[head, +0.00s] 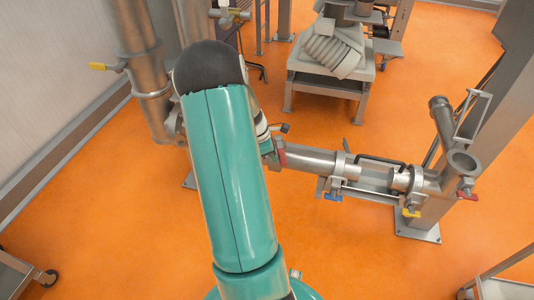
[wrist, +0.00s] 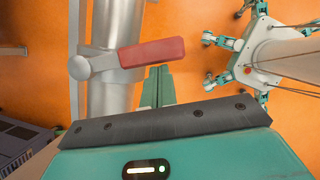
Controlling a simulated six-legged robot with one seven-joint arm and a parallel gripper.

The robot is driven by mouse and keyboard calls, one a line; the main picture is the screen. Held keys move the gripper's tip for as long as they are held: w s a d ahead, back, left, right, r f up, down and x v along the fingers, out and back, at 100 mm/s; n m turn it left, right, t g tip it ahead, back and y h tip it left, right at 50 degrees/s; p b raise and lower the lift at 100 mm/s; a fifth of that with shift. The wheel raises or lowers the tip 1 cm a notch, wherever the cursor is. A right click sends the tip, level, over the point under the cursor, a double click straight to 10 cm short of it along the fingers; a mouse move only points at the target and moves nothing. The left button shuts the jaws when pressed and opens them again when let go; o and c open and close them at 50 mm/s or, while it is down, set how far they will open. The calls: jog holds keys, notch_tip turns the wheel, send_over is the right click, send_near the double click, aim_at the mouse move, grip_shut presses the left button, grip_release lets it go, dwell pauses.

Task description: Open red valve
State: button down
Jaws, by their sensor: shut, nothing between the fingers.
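The red valve handle (wrist: 152,52) lies across a grey metal pipe (wrist: 110,95) in the wrist view, its grey pivot (wrist: 93,66) at the left end. My gripper (wrist: 158,74) is shut and empty, its teal fingertips just below the middle of the red handle in the picture. I cannot tell whether they touch it. In the head view a red handle (head: 281,156) shows at the left end of the horizontal pipe, beside my arm. My arm hides most of my gripper there.
The horizontal pipe (head: 315,161) also carries a blue handle (head: 333,197) and a yellow handle (head: 410,213). Another red handle (head: 467,196) is at the right. A yellow handle (head: 104,67) sits on the left pipe. A grey table (head: 330,82) stands behind. Orange floor is clear in front.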

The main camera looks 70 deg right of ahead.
jog(key=shift+s+d+n+t+h, duration=0.35)
jog(key=shift+s+d+n+t, duration=0.2)
jog(key=shift+s+d+n, duration=1.05)
jog(key=shift+s+d+n+t+h, duration=0.3)
jog(key=shift+s+d+n+t, duration=0.2)
jog(key=shift+s+d+n, duration=1.1)
jog(key=shift+s+d+n+t+h, duration=0.45)
jog(key=shift+s+d+n, duration=0.55)
jog(key=shift+n, duration=1.1)
jog(key=shift+w+d+r, duration=0.1)
jog(key=shift+d, duration=0.15)
